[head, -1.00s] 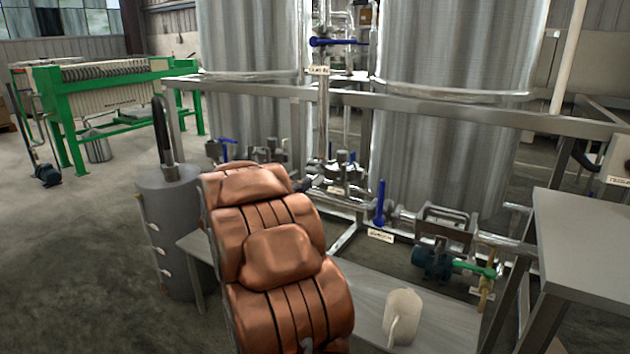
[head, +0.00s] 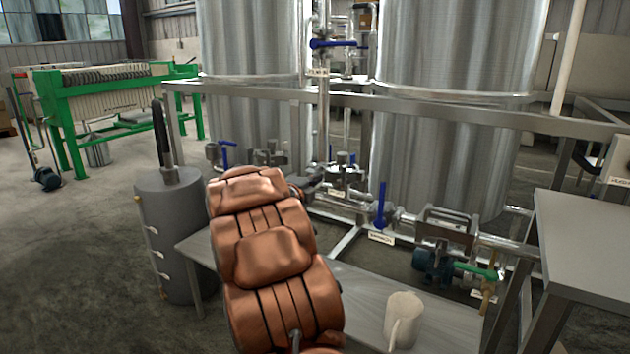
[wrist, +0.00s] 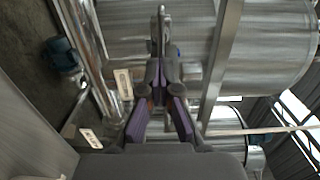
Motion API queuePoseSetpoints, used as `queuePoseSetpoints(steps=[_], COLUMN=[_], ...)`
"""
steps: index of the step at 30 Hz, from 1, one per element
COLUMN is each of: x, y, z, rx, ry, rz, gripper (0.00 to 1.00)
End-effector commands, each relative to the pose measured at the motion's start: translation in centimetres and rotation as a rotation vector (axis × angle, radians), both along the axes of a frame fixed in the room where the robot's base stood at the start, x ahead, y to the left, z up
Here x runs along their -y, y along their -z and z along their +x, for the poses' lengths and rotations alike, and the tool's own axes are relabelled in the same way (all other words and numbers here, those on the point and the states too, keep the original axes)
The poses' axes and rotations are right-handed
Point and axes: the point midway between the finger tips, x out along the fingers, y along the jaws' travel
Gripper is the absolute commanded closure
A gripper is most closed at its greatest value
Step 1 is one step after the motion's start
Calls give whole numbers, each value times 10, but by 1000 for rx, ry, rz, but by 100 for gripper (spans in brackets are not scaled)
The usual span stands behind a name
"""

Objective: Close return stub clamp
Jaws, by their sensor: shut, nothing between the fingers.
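My gripper (wrist: 158,88) shows in the wrist view with its purple-padded fingers brought together at the tips. A slim metal fitting (wrist: 160,35) lies beyond the fingertips; I cannot tell whether they touch it. In the head view my copper-coloured arm hides most of the gripper, which reaches toward the pipework between the two tanks.
Blue-handled valves stand at the lower pipe (head: 381,208) and higher up (head: 333,43). The steel tanks (head: 450,130) and frame rail (head: 440,103) rise behind. A low bench (head: 350,290) holds a white jug (head: 404,318). A grey cylinder (head: 175,235) stands left. Open floor lies further left.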

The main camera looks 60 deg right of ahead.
Motion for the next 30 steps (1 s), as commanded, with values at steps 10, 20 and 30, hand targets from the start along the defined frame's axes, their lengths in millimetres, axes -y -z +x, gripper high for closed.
queuePoseSetpoints(steps=[10,20,30], x=[8,19,20], y=[-5,-2,0], z=[7,4,3], rx=[5,2,5], ry=[37,76,78], rz=[-1,-4,-1], gripper=[100,100,100])
